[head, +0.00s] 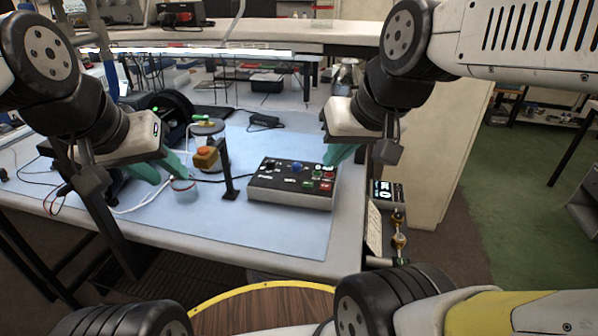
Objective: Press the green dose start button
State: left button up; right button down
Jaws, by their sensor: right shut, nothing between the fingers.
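A dark control box (290,196) with a pale front lies on the blue mat. Its top carries a black knob, a blue knob (297,166), and small green (317,174) and red buttons at the right end. The button labels are too small to read. My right gripper (338,156), with green fingers, is shut and empty at the back right corner of the box, close to the buttons. I cannot tell whether it touches anything. My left gripper (160,172) is open, its green fingers apart beside a small clear cylinder (185,190).
A dark post (228,172) stands left of the box, with an orange block (206,158) beside it. A black device (264,121) lies behind. A small display unit (387,191) and brass fittings (398,230) are to the right. The mat (280,235) is clear in front of the box.

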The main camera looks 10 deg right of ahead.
aim_at(308, 184)
jog(key=k+l+u, duration=0.1)
jog(key=l, duration=0.25)
jog(key=k+l+u, duration=0.1)
jog(key=l, duration=0.25)
jog(key=k+l+u, duration=0.25)
jog(key=k+l, duration=0.15)
jog(key=l, duration=0.25)
